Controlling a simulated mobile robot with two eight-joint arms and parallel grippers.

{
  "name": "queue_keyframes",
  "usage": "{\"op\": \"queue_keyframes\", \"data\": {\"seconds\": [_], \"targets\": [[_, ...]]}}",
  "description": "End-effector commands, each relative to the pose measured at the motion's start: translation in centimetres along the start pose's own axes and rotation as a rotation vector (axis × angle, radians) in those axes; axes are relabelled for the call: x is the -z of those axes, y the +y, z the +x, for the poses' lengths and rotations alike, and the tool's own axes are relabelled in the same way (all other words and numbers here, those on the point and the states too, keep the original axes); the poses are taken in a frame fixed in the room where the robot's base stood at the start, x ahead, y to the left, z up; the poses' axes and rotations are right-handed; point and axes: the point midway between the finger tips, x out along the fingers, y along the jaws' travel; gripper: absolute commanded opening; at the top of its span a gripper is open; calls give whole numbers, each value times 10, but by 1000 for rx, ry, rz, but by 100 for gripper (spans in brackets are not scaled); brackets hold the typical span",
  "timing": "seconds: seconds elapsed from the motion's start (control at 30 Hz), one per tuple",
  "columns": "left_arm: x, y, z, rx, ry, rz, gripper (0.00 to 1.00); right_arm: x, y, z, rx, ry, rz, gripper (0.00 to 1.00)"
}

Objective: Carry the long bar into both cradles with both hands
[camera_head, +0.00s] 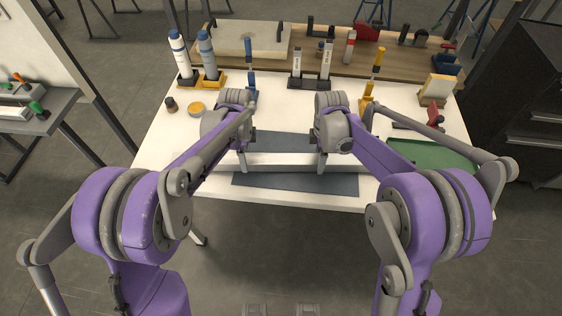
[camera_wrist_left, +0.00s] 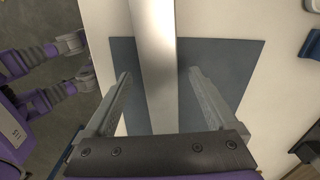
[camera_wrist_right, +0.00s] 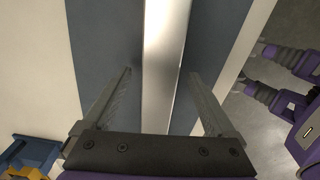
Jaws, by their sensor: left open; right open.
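The long bar (camera_head: 282,160) is pale and lies left to right across the blue-grey mat (camera_head: 295,186) at the table's front. It also shows in the left wrist view (camera_wrist_left: 156,60) and the right wrist view (camera_wrist_right: 165,50). My left gripper (camera_head: 243,158) is open over the bar's left part, one finger on each side. My right gripper (camera_head: 321,160) is open over its right part, also one finger on each side. Neither is closed on it. A blue upright piece (camera_head: 250,74) and a yellow upright piece (camera_head: 375,75) stand behind; I cannot tell whether they are the cradles.
Two bottles (camera_head: 209,56) stand at the back left, near a yellow round tin (camera_head: 196,109). Two grey blocks (camera_head: 325,60) stand in a dark holder at the back middle. A green tray (camera_head: 430,156) lies at the right. The white table (camera_head: 290,105) is clear between the arms.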

Motion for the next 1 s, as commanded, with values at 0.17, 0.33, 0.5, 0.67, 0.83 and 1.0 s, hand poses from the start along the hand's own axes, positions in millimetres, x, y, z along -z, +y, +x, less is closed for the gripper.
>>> {"op": "queue_keyframes", "data": {"seconds": [0.17, 0.33, 0.5, 0.67, 0.83, 1.0], "targets": [[0, 0, 18, 0, 0, 0, 91, 0, 0, 18, 0, 0, 0, 91], [0, 0, 23, 0, 0, 0, 91, 0, 0, 23, 0, 0, 0, 91], [0, 0, 23, 0, 0, 0, 91, 0, 0, 23, 0, 0, 0, 91], [0, 0, 23, 0, 0, 0, 71, 0, 0, 22, 0, 0, 0, 71], [0, 0, 22, 0, 0, 0, 41, 0, 0, 22, 0, 0, 0, 41], [0, 0, 22, 0, 0, 0, 10, 0, 0, 22, 0, 0, 0, 10]]}}
